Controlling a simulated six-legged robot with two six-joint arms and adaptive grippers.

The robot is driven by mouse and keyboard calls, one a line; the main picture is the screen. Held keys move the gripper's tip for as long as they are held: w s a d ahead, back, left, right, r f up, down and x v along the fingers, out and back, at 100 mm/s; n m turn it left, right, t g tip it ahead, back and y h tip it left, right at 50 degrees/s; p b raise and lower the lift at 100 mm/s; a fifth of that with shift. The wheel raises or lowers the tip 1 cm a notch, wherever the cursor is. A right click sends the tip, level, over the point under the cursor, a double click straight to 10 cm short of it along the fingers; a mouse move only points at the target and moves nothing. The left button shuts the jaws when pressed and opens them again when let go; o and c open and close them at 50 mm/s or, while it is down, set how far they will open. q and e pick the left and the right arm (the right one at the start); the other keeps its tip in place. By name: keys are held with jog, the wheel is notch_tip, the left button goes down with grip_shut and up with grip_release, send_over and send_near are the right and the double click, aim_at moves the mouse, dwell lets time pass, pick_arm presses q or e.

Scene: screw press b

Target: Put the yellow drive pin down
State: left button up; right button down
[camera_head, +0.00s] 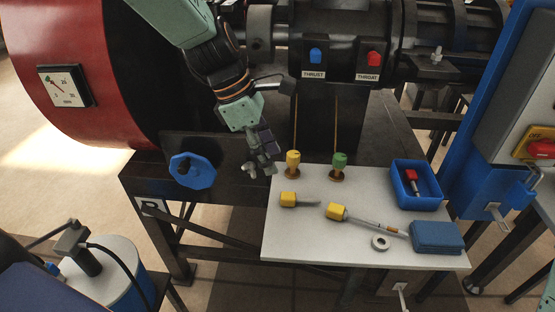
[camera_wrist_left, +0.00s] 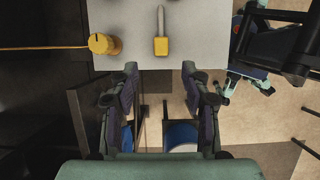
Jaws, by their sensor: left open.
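A yellow drive pin (camera_head: 293,158) stands upright in a brass-coloured collar at the back left of the white board (camera_head: 300,235), with a cord rising from it. It also shows in the left wrist view (camera_wrist_left: 101,44), with its cord running left. My left gripper (camera_head: 259,169) is open and empty, just left of the pin and apart from it, by the board's left edge. In the left wrist view its open fingers (camera_wrist_left: 160,78) frame nothing. They point towards the board edge and a yellow-handled tool (camera_wrist_left: 161,45) lying there. My right gripper is not seen.
A green pin (camera_head: 339,160) stands right of the yellow one. Two yellow-handled tools (camera_head: 288,199) (camera_head: 336,211), a ring (camera_head: 380,242), a blue block (camera_head: 436,236) and a blue tray (camera_head: 398,197) holding a red piece lie on the board. A blue handwheel (camera_head: 192,170) is left.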

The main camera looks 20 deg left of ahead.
pick_arm(q)
jog(key=shift+a+r, duration=0.2)
jog(key=shift+r, duration=0.25)
jog(key=shift+s+f, duration=0.1)
jog(key=s+a+f+m+y, duration=0.1)
jog(key=s+f+m, duration=0.25)
jog(key=f, duration=0.35)
jog(key=s+a+f+m+g+y, duration=0.1)
jog(key=s+f+m, duration=0.1)
jog(key=s+f, duration=0.3)
jog(key=s+a+f+m+y, duration=0.1)
jog(key=s+f+m, duration=0.2)
jog(key=f, duration=0.5)
jog(key=s+f+m, duration=0.4)
jog(key=s+m, duration=0.2)
jog(key=s, duration=0.3)
jog(key=s+f+m+y, duration=0.1)
jog(key=s+f+m, duration=0.3)
jog(key=s, duration=0.5)
jog(key=shift+s+f+m, duration=0.2)
jog(key=shift+f+m, duration=0.1)
jog(key=shift+m, duration=0.85)
